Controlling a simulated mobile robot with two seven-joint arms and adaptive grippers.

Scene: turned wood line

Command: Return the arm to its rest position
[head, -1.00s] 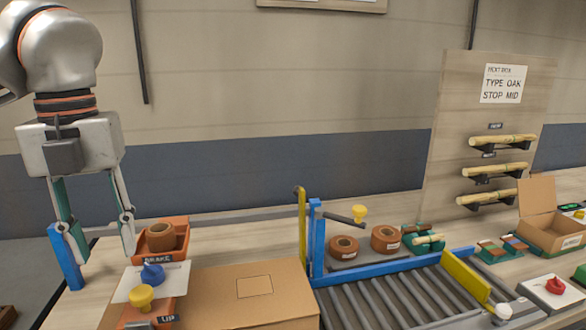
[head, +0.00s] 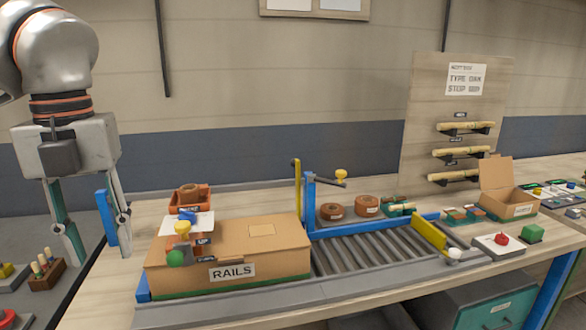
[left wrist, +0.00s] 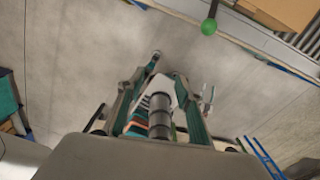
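My left gripper (head: 99,252) hangs fingers down at the left of the head view, by the left edge of the bench (head: 105,290). Its two fingers are apart with nothing between them. In the left wrist view the fingers (left wrist: 168,66) also stand apart, above grey floor. My left arm's silver links and dark bands show above the gripper in the head view. My right gripper shows in neither view.
A cardboard box labelled RAILS (head: 215,272) stands on the bench, right of the gripper. A roller conveyor (head: 365,250) lies beyond it. A blue post (head: 105,217) is close behind the gripper. A wooden holder (head: 46,272) stands at far left.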

